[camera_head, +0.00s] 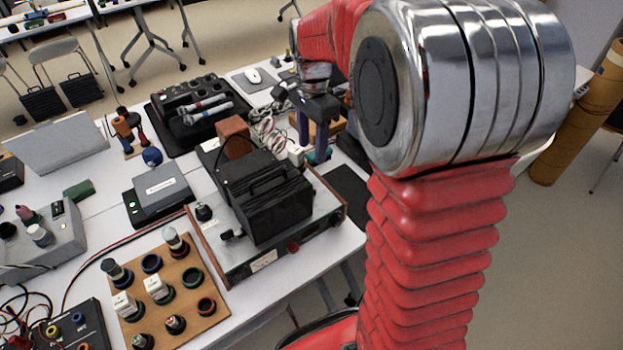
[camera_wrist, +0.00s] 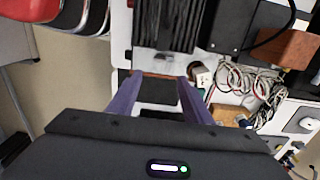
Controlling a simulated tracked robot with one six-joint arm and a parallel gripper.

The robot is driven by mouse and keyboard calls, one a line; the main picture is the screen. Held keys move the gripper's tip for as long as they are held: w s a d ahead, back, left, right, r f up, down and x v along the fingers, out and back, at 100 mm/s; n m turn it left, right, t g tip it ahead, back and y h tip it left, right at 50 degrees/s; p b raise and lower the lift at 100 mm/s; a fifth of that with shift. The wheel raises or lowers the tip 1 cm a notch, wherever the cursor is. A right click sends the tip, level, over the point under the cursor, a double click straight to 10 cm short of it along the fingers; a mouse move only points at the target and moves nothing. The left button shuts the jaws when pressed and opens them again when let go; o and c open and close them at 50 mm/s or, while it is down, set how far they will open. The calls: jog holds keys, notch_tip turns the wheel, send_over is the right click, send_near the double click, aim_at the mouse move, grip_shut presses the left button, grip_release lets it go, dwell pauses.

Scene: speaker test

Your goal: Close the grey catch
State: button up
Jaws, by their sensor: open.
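My gripper (camera_head: 313,132) is open, with two purple fingers; it also shows in the wrist view (camera_wrist: 160,78). Nothing shows between its fingers. In the head view it hangs behind and right of a black ribbed case (camera_head: 270,202) with a top handle. This case stands on a flat instrument (camera_head: 308,232) with wooden sides. The case's ribbed face also shows at the top of the wrist view (camera_wrist: 165,25), ahead of the fingertips and apart from them.
A dark mat (camera_head: 348,188) lies beside the instrument; it shows under the fingers (camera_wrist: 158,94). Pale cables (camera_wrist: 245,82) and a brown block (camera_wrist: 288,48) are to the right in the wrist view. A black tray (camera_head: 160,120) and a wooden peg board (camera_head: 190,318) crowd the table.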

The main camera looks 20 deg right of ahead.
notch_tip(320, 180, down, 14)
jog(key=shift+r, duration=0.1)
dwell(0.9)
jog(key=shift+c, duration=0.4)
jog(key=c, duration=0.9)
jog(key=shift+d, duration=0.1)
jog(key=shift+c, duration=0.4)
